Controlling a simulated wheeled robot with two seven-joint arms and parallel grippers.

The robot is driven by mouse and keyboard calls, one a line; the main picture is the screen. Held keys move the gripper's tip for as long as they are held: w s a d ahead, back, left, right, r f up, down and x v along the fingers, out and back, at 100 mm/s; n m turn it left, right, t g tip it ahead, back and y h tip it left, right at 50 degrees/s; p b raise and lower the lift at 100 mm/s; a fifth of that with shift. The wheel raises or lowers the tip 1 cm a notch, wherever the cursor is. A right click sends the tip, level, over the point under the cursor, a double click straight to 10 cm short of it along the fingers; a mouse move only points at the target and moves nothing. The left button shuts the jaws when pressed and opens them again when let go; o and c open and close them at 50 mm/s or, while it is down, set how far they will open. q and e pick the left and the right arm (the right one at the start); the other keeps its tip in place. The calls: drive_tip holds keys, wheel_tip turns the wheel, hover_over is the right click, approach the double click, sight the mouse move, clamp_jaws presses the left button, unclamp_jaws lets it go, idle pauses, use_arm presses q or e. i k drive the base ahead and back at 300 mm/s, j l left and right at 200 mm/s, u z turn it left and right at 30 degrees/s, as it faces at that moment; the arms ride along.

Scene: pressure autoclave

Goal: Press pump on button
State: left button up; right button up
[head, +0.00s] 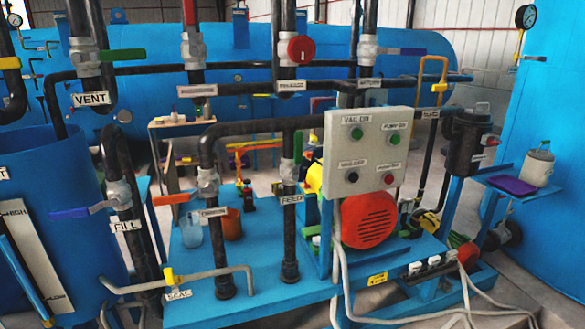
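A light grey control box (372,160) stands upright right of centre, above a red round motor cover. It carries two green buttons in its upper row. The upper right green button (394,135) sits under a small label that seems to read PUMP ON. The upper left green button (357,133) is under a VAC ON label. Below are a black button (353,177) at the left and a red button (389,179) at the right. Nothing covers the box's front. Neither of my grippers is in view.
Dark vertical pipes with valve levers stand left of the box, including the FEED pipe (291,230). The red motor cover (369,220) bulges just below it. A dark canister (468,142) stands to the right. Pale cables (470,300) run along the front right.

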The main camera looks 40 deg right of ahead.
sight(395, 139)
drive_tip(key=k+j+z, duration=0.1)
drive_tip(key=z, duration=1.7)
